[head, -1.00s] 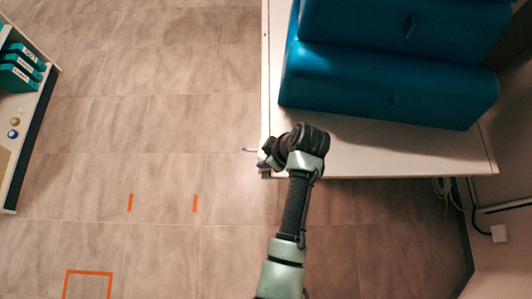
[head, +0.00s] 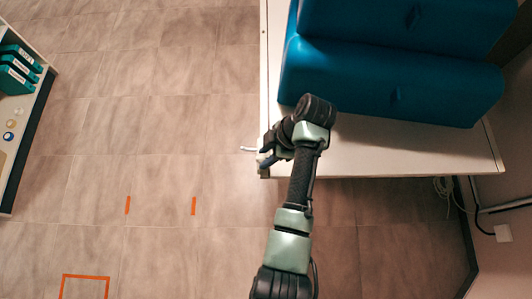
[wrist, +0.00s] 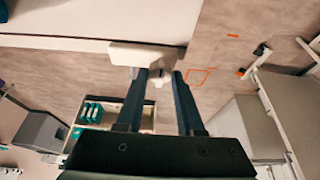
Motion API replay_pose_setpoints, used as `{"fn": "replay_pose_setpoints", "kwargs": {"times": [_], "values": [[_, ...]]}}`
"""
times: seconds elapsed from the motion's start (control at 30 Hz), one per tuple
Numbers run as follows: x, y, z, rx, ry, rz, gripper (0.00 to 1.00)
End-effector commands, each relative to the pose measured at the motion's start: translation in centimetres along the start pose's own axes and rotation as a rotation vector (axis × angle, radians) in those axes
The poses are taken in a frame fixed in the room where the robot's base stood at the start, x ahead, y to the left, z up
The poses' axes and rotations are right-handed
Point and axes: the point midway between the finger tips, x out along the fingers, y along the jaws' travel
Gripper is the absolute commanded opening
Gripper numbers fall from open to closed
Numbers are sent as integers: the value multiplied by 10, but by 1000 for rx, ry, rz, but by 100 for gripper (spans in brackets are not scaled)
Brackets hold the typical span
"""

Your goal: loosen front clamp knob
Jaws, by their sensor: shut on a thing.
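A pale clamp (wrist: 150,54) sits at the corner of the white table edge in the wrist view. A small whitish knob (wrist: 158,78) on it lies between the two dark fingers. My gripper (wrist: 160,73) is shut on this knob, with the fingertips close against the clamp. In the head view my gripper (head: 266,157) is at the left front corner of the table, and my own wrist partly hides the clamp (head: 263,168). A thin pale rod (head: 248,149) sticks out to the left there.
Blue padded blocks (head: 390,85) lie on the white table (head: 420,150) to the right. A shelf (head: 22,140) with teal boxes (head: 17,72) stands at the far left. The tiled floor between is clear, with orange tape marks (head: 85,277).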

Motion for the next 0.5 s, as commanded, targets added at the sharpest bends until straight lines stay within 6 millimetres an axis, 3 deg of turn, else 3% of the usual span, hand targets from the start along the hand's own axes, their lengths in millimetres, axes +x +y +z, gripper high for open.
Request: {"fn": "replay_pose_setpoints", "kwargs": {"times": [0.33,0.37,0.5], "values": [[0,0,0,-4,0,-3,0],[1,0,0,-4,0,-3,38],[0,0,0,-3,0,-3,64]]}}
